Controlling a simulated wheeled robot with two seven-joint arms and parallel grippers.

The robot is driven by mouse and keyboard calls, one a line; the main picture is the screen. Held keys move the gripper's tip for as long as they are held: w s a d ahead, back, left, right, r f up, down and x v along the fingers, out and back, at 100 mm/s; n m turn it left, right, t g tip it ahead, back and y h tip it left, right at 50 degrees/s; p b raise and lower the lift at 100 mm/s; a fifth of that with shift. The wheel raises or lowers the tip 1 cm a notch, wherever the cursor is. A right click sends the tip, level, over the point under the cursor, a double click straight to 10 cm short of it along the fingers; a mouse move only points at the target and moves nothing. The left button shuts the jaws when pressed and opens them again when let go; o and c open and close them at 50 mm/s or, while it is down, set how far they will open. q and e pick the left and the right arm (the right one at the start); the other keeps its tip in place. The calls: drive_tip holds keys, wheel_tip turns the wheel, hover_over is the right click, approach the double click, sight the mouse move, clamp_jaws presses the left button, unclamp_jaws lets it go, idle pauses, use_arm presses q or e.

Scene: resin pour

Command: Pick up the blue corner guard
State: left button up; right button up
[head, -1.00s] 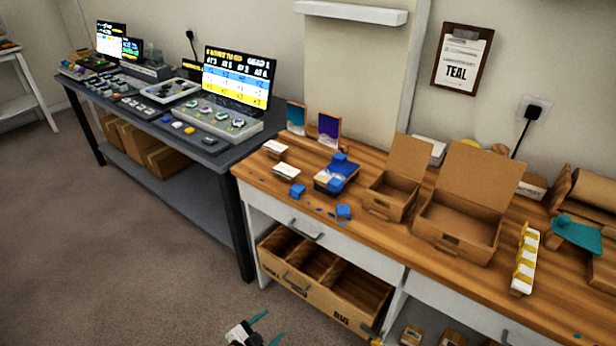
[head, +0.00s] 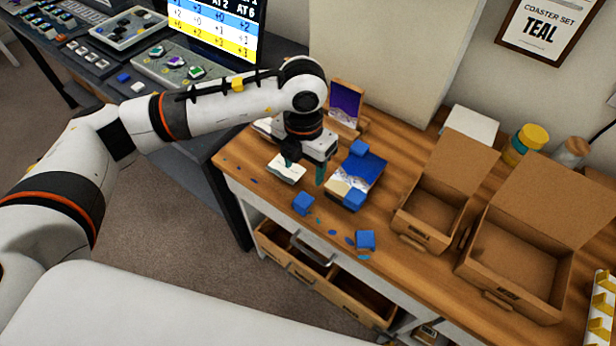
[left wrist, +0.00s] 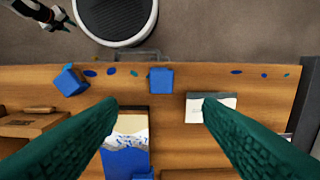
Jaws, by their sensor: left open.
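Several blue corner guards show in the head view. One loose guard (head: 303,203) lies near the table's front edge, and another (head: 365,240) lies to its right. Two more (head: 358,148) (head: 354,198) sit on corners of a blue, white and cream coaster (head: 370,172). My left gripper (head: 305,167) is open and empty above the table, behind the nearer loose guard. In the left wrist view, that guard (left wrist: 161,79) shows just beyond and between the spread teal fingers (left wrist: 160,105), apart from them. My right gripper (left wrist: 62,22) shows small at the upper left there; its jaws are unclear.
A white card (head: 287,168) lies beside the coaster. Two open cardboard boxes (head: 428,212) (head: 520,262) stand to the right. Small blue and teal flecks (head: 350,240) dot the front edge. A purple panel (head: 344,102) stands behind.

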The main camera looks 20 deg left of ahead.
use_arm(q)
drive_tip(key=p, duration=0.1)
hover_over(303, 200)
drive_tip(key=f, duration=0.5)
drive_tip(key=shift+s+d, duration=0.25)
drive_tip(key=shift+s, duration=0.1)
drive_tip(key=shift+w+f, duration=0.1)
drive_tip(key=shift+f, duration=0.35)
drive_tip(key=shift+w+a+f+p, duration=0.1)
drive_tip(key=shift+a+f+p, duration=0.05)
drive_tip(key=shift+f+p, duration=0.4)
drive_tip(key=shift+a+f+p, duration=0.1)
drive_tip(key=shift+f+p, duration=0.2)
drive_tip(key=shift+f, duration=0.4)
wheel_tip(303, 200, down, 2)
drive_tip(key=shift+f, duration=0.15)
drive_tip(key=shift+w+f, duration=0.1)
drive_tip(key=shift+f, duration=0.25)
drive_tip(key=shift+c, duration=0.3)
use_arm(e)
drive_tip(key=s+r, duration=0.2)
drive_tip(key=r, duration=0.1)
drive_tip(key=shift+s+d, duration=0.1)
use_arm(q)
drive_tip(key=c, duration=1)
use_arm(e)
drive_tip(key=shift+d, duration=0.2)
